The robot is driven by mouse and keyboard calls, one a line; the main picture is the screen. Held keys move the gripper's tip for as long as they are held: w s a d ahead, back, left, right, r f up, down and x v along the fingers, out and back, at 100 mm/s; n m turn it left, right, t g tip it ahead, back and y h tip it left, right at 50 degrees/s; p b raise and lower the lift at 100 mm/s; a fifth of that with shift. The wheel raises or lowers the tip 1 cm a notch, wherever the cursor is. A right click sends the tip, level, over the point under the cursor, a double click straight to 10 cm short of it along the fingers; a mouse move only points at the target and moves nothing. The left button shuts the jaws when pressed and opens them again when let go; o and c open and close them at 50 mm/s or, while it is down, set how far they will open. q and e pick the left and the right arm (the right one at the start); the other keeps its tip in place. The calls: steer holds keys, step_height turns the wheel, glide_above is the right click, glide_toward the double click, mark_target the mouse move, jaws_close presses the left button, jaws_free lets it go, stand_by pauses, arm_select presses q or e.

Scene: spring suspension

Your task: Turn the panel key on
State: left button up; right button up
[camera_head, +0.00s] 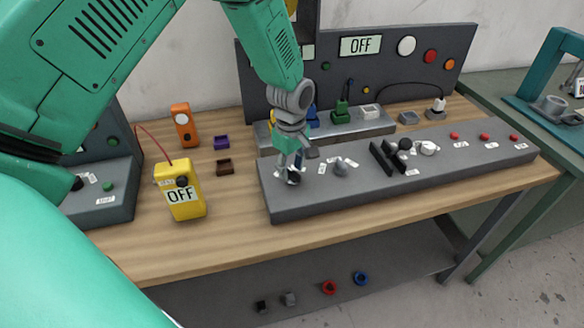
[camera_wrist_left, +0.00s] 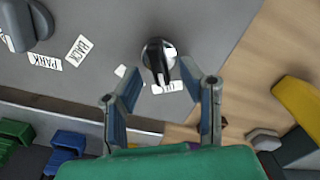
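The panel key (camera_wrist_left: 156,60) is a black key-like knob on a round silver base with white labels beside it, one partly covered. It sits at the left end of the grey console (camera_head: 400,188). In the head view the key (camera_head: 294,178) is partly hidden by my left gripper (camera_head: 291,165), which points down over it. In the left wrist view my left gripper (camera_wrist_left: 161,95) is open, its two fingers apart. The key shows between and just beyond the fingertips, with no visible contact. The display (camera_head: 360,45) on the upright panel reads OFF. My right gripper is not in view.
A grey lever (camera_head: 340,167) stands right of the key, near labels reading PARK (camera_wrist_left: 45,62) and BACK (camera_wrist_left: 76,51). A yellow meter (camera_head: 181,190) reading OFF stands left of the console. Red buttons (camera_head: 484,137) line the console's right end. Bare wood lies in front.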

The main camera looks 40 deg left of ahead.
arm_select(q)
steer(key=shift+a+f, duration=0.25)
steer(key=shift+f, duration=0.25)
steer(key=shift+a+f, duration=0.1)
steer(key=shift+a, duration=0.1)
jaws_close()
steer(key=shift+d, duration=0.2)
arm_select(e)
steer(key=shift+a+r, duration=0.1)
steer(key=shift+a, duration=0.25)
